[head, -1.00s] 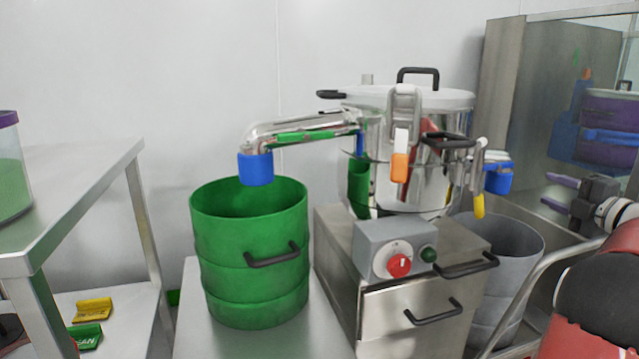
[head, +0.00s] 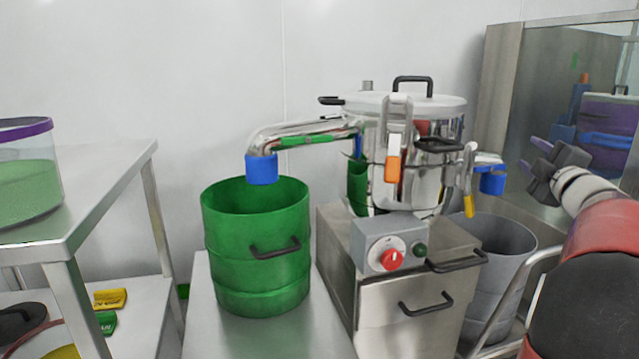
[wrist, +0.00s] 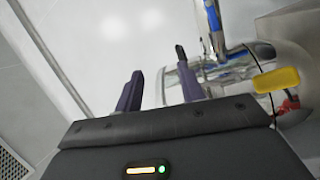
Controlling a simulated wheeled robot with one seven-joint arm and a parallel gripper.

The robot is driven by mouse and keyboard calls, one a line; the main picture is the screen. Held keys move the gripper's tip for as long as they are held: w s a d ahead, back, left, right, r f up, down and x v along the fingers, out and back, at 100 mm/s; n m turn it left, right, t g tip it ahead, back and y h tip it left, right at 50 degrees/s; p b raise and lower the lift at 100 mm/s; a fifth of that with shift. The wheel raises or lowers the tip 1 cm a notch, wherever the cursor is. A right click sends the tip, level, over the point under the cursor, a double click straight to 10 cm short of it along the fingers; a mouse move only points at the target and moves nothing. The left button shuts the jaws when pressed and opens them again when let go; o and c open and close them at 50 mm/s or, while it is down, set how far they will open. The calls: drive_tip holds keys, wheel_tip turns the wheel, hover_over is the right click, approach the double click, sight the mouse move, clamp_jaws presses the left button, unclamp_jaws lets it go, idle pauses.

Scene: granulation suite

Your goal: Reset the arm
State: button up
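My gripper (head: 537,158) is at the right of the head view, raised beside the steel sieve machine and apart from it. In the wrist view its two purple-grey fingers (wrist: 160,92) stand apart with nothing between them. The wrist view also shows part of the shiny machine and a yellow handle (wrist: 276,80) to the right of the fingers.
The sieve machine (head: 420,165) with a white lid stands on a steel base (head: 380,320). A green drum (head: 255,290) sits under its blue-ended spout (head: 262,170). A grey bin (head: 500,265) stands right of the base. A steel table (head: 110,180) holds a tub of green powder (head: 25,190).

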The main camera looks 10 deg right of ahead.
drive_tip(key=s+a+f+m+g+h+p, duration=0.1)
drive_tip(key=s+a+m+g+p, duration=0.15)
drive_tip(key=a+m, duration=0.55)
drive_tip(key=s+a+f+m+g+h+p, duration=0.1)
drive_tip(key=s+a+f+m+g+h, duration=0.2)
drive_tip(key=a, duration=0.8)
drive_tip(key=s+a+f+g+y+p, duration=0.1)
drive_tip(key=s+a+f+g+y, duration=0.3)
drive_tip(key=s+a+f, duration=0.3)
drive_tip(key=s+a+f+m+g+y+p, duration=0.1)
drive_tip(key=s+a+f+g+y+p, duration=0.1)
drive_tip(key=s+a+f+g+y, duration=0.2)
drive_tip(key=s+a+f, duration=0.3)
drive_tip(key=s+a, duration=0.5)
drive_tip(key=a, duration=0.2)
drive_tip(key=shift+a+f+m, duration=0.15)
drive_tip(key=shift+f+m, duration=0.15)
drive_tip(key=shift+f, duration=0.1)
drive_tip(key=shift+o, duration=0.4)
